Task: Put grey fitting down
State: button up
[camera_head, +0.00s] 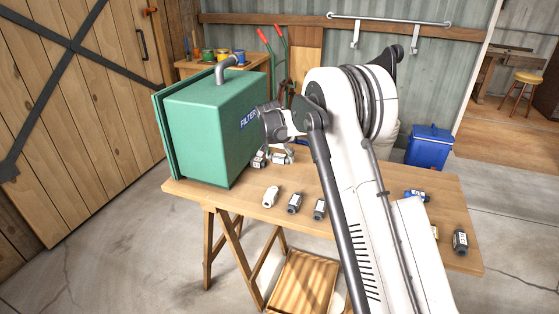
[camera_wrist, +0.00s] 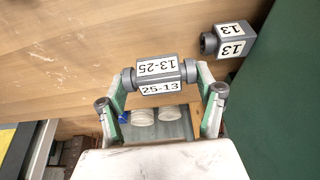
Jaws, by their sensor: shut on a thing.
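The grey fitting (camera_wrist: 158,74) with white labels reading 13-25 and 25-13 is between the fingertips of my gripper (camera_wrist: 160,85) in the wrist view. The two green-sided fingers are shut on its ends. Wood tabletop shows behind it; whether it touches the wood I cannot tell. A second grey fitting (camera_wrist: 230,40), labelled 13, lies on the table to its upper right, apart from it. In the head view two grey fittings show beside the green box, one of them (camera_head: 259,160) nearest the box; my arm hides part of this area.
The green box (camera_head: 208,125) marked FILTER stands on the left of the wooden table (camera_head: 240,205), close to my gripper. A white fitting (camera_head: 270,196), grey fittings (camera_head: 294,203) and a blue one (camera_head: 415,195) lie along the table. Bare wood lies between the front fittings.

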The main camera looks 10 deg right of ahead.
jog(key=shift+f, duration=0.65)
jog(key=shift+f, duration=0.1)
jog(key=shift+f+b, duration=0.35)
jog(key=shift+f, duration=0.15)
jog(key=o, duration=1.2)
jog(key=shift+c, duration=0.2)
